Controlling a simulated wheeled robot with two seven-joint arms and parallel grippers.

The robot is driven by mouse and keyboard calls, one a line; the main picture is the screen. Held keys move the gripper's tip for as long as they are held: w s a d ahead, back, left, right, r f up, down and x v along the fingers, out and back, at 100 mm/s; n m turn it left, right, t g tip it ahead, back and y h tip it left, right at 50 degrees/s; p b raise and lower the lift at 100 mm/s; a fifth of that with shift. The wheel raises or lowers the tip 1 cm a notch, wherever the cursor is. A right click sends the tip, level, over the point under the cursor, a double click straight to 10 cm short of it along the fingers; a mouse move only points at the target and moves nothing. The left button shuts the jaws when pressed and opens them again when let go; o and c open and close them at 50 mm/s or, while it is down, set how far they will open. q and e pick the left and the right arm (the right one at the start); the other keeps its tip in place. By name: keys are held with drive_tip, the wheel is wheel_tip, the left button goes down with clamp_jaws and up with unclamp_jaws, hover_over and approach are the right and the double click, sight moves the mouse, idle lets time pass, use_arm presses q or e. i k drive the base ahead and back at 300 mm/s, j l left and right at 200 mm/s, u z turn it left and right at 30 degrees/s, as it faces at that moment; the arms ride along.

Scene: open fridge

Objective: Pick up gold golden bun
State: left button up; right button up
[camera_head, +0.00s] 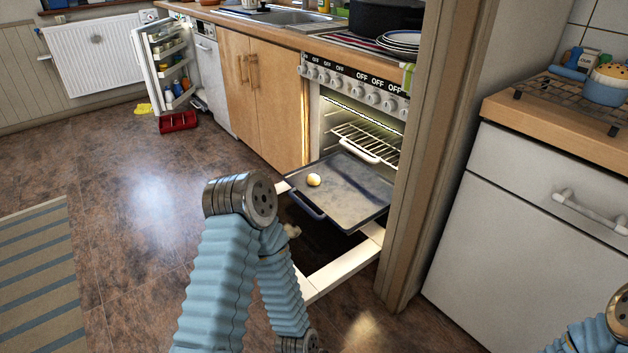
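A small round pale-gold bun (313,180) lies on the dark baking tray (352,196), near its left corner. The tray sticks out of the open oven over the lowered oven door. My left arm rises in front of the oven and bends back down; its gripper does not show. At the right edge, a larger golden-brown, speckled round thing (612,74) sits in or on a blue bowl (603,93); I cannot tell whether it is a bun. Only part of my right arm shows at the lower right corner, and its gripper is out of view.
The oven door (345,268) hangs open below the tray. A wooden post (428,170) stands between oven and right counter. A wire rack (562,95) lies on that counter. An open fridge (165,65) and a red crate (178,122) are at the back left. The left floor is mostly clear.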

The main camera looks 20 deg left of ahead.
sight(313, 179)
drive_tip(key=u, duration=0.5)
drive_tip(key=i+j+u, duration=0.25)
drive_tip(key=j, duration=0.25)
drive_tip(key=i+j+u, duration=0.1)
drive_tip(key=j+u, duration=0.15)
drive_tip(key=j, duration=0.25)
drive_tip(key=i+j+u, duration=0.25)
drive_tip(key=j, duration=0.2)
drive_tip(key=i+j+u, duration=0.4)
drive_tip(key=i, duration=0.5)
drive_tip(key=i+j+u, duration=0.15)
drive_tip(key=i+j, duration=0.2)
drive_tip(key=i, duration=0.3)
drive_tip(key=i+j+u, duration=0.15)
drive_tip(key=i, duration=0.5)
drive_tip(key=i+z, duration=0.45)
drive_tip(key=i+j+z, duration=0.25)
drive_tip(key=i+z, duration=0.35)
drive_tip(key=z, duration=0.35)
drive_tip(key=i+j+z, duration=0.1)
drive_tip(key=z, duration=0.3)
drive_tip(key=i+z, duration=0.15)
drive_tip(key=z, duration=0.3)
drive_tip(key=j+z, duration=0.2)
drive_tip(key=z, duration=0.2)
drive_tip(key=i+j+z, duration=0.1)
drive_tip(key=z, duration=0.35)
drive_tip(key=j+z, duration=0.2)
drive_tip(key=z, duration=0.25)
